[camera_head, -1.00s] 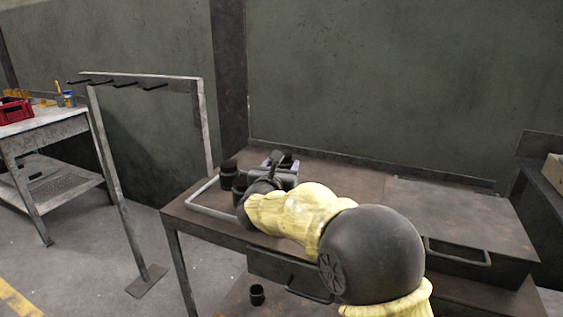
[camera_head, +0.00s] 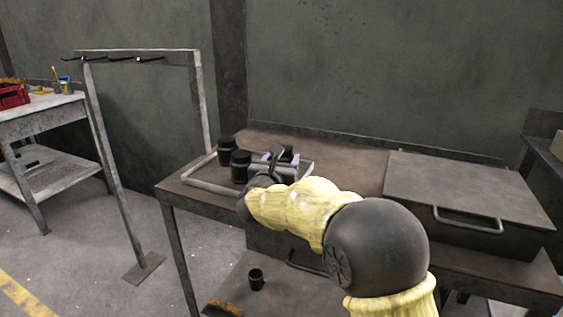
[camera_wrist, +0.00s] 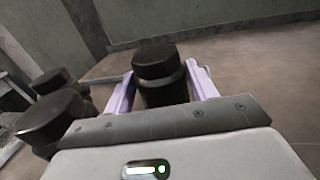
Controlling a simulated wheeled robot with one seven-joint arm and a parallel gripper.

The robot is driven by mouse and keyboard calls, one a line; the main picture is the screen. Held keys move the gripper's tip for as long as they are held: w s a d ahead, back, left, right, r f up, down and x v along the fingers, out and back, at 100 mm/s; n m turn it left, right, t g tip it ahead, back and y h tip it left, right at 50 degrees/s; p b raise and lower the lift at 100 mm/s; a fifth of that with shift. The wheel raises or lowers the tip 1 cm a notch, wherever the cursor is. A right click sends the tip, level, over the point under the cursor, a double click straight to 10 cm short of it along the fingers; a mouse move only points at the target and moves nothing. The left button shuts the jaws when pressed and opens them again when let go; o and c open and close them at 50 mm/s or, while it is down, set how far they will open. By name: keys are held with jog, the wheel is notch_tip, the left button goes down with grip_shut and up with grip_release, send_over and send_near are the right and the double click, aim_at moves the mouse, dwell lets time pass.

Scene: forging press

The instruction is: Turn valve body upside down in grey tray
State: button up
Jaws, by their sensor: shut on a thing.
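The valve body (camera_wrist: 160,78) is a dark, short cylinder with a wider cap at the top. In the wrist view it stands about upright between the two pale purple fingers of my gripper (camera_wrist: 162,88), which is shut on it. In the head view my gripper (camera_head: 279,157) is over the right part of the grey tray (camera_head: 205,188), and the held valve body (camera_head: 288,153) is mostly hidden behind it. The tray is an open, low-rimmed frame on the brown table. Whether the held body touches the tray floor cannot be told.
Two similar dark cylinders (camera_head: 227,150) (camera_head: 240,166) stand in the tray's left part, close to my gripper. A lidded metal box (camera_head: 465,190) sits on the table's right. Another small dark cylinder (camera_head: 256,279) stands on the lower shelf. A metal rack (camera_head: 195,100) stands left.

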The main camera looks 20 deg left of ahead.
jog(key=o, duration=1)
jog(key=shift+o, duration=0.2)
notch_tip(320, 180, up, 10)
jog(key=p, duration=0.3)
jog(key=shift+a+p, duration=0.1)
jog(key=shift+p, duration=0.3)
jog(key=shift+s, duration=0.1)
